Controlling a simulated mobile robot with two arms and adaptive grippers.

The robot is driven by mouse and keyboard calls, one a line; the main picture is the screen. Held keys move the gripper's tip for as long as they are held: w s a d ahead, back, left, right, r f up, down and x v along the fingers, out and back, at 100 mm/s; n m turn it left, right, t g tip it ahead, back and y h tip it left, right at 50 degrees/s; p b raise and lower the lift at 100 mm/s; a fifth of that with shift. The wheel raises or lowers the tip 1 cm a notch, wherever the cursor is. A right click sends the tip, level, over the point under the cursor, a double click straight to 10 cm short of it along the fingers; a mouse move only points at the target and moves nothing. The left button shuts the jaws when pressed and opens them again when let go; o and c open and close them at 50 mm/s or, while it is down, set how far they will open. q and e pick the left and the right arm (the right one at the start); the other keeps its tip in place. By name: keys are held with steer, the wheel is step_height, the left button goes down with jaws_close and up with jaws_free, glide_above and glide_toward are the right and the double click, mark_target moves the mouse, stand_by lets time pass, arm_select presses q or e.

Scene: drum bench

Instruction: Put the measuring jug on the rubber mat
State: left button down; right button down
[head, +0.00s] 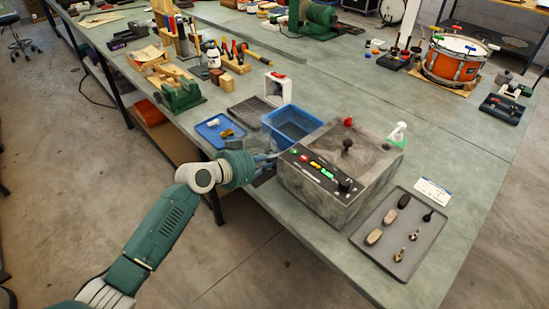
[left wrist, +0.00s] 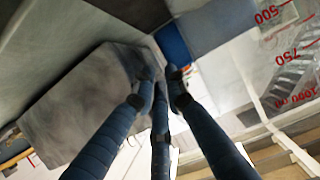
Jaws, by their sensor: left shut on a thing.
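My left gripper (head: 266,158) is at the bench's front edge, beside the blue bin and the grey box. Its dark fingers (left wrist: 160,80) are closed together in the left wrist view. The clear measuring jug (left wrist: 285,75), with red 500, 750 and 1000 marks, fills the right of that view, close to the fingers. The gripper is shut on the jug, though the contact itself is not clear. In the head view the jug is hardly distinguishable at the gripper. A dark ribbed mat (head: 250,111), likely the rubber mat, lies bare left of the blue bin. My right gripper is out of view.
The blue bin (head: 291,125) and grey box (head: 340,172) stand close to the gripper. A blue tray (head: 213,138) with small items lies left. A white frame (head: 278,87) stands behind the mat. A grey tray (head: 393,247) with several small objects lies right.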

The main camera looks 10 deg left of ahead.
arm_select(q)
steer(key=shift+f, duration=0.1)
steer(key=c, duration=2)
jaws_free()
steer(key=shift+c, duration=0.2)
